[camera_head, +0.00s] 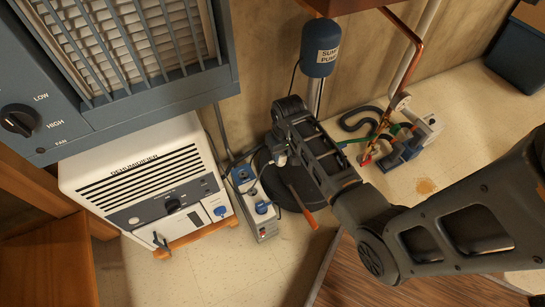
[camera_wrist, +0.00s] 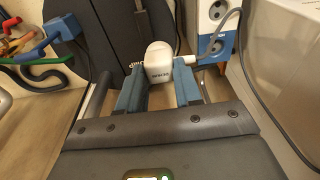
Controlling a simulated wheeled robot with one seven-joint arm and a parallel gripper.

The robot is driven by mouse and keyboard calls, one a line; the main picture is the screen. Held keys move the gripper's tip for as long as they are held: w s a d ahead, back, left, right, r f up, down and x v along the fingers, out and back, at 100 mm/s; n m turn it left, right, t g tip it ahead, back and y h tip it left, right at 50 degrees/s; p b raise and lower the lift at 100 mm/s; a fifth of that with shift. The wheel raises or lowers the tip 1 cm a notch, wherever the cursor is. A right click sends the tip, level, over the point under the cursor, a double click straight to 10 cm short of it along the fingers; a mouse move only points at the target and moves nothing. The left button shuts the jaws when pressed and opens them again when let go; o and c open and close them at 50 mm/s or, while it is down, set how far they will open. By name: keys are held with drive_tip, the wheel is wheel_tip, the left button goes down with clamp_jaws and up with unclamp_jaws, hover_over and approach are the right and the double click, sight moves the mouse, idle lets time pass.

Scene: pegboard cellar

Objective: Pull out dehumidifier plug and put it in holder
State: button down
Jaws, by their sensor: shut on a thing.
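My gripper (camera_wrist: 160,85) has its two blue fingers shut on a white plug (camera_wrist: 160,60) with dark lettering. The plug is over the dark round lid, apart from the outlet strip as far as I can tell. A grey cord runs right from the plug, past the strip. In the head view my gripper (camera_head: 277,150) is just above and right of the outlet strip (camera_head: 254,206), which has blue sockets. The white dehumidifier (camera_head: 150,170) stands left of the strip. A blue and white piece (camera_head: 220,211) is on its front; I cannot tell whether it is the holder.
A sump pump (camera_head: 320,58) with its pipe stands behind my arm. The dark round sump lid (camera_head: 275,178) lies beneath my gripper. Pipework with a blue clamp (camera_head: 405,145) is on the right. A blue-grey heater (camera_head: 130,60) overhangs the upper left.

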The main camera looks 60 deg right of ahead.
drive_tip(key=shift+d, duration=0.1)
idle(0.3)
drive_tip(key=w+a+f+b, duration=0.1)
drive_tip(key=w+a+b, duration=0.1)
drive_tip(key=w, duration=0.4)
drive_tip(key=w+a+f+b, duration=0.1)
drive_tip(key=w+a+f, duration=0.1)
drive_tip(key=w, duration=0.4)
drive_tip(key=shift+a+f+b, duration=0.2)
drive_tip(key=shift+a+b, duration=0.2)
drive_tip(key=shift+a, duration=0.5)
idle(0.4)
drive_tip(key=shift+f, duration=0.15)
wheel_tip(320, 180, down, 3)
drive_tip(key=shift+r+b, duration=0.2)
drive_tip(key=shift+b, duration=0.75)
drive_tip(key=shift+p, duration=0.8)
idle(1.2)
drive_tip(key=shift+f+b, duration=0.6)
drive_tip(key=shift+f, duration=0.4)
idle(0.8)
